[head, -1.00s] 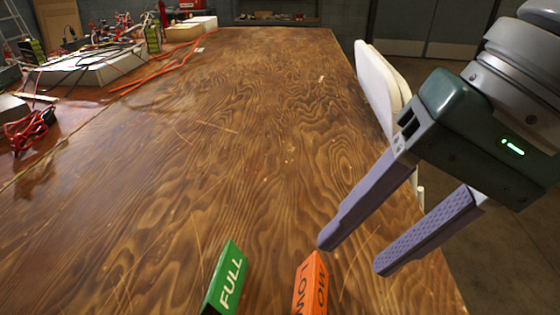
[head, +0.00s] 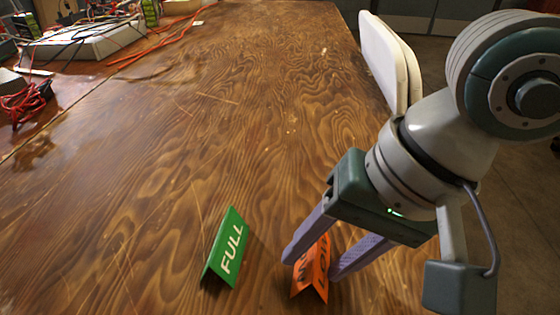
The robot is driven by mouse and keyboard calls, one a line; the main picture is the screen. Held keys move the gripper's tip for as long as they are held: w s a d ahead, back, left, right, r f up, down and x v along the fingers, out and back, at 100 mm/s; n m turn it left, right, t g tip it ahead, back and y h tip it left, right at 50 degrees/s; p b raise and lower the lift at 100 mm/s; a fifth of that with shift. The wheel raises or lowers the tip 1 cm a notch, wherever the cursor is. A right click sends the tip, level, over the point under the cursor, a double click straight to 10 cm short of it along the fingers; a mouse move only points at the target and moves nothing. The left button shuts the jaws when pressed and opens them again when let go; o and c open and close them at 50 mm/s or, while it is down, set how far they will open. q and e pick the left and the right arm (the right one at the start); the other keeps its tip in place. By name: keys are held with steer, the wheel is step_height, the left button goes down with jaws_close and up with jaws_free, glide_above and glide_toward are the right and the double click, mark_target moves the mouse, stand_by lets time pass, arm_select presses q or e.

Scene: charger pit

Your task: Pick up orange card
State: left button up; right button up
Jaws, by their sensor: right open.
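The orange card (head: 312,271), a folded tent with dark lettering, stands on the wooden table near the bottom middle. My right gripper (head: 310,268) is open, with one purple finger on the card's left side and the other on its right. The fingers hide the card's upper part. I cannot tell whether either finger touches it. A green tent card marked FULL (head: 227,248) stands just left of the orange one. My left gripper is not in view.
The wooden table (head: 200,130) is clear in the middle. Cables, a white box (head: 85,42) and red wire (head: 22,104) lie at the far left. A white chair (head: 388,62) stands beyond the right edge.

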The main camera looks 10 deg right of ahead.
steer(key=shift+c, duration=0.3)
steer(key=c, duration=0.7)
jaws_close()
steer(key=shift+d+f, duration=0.1)
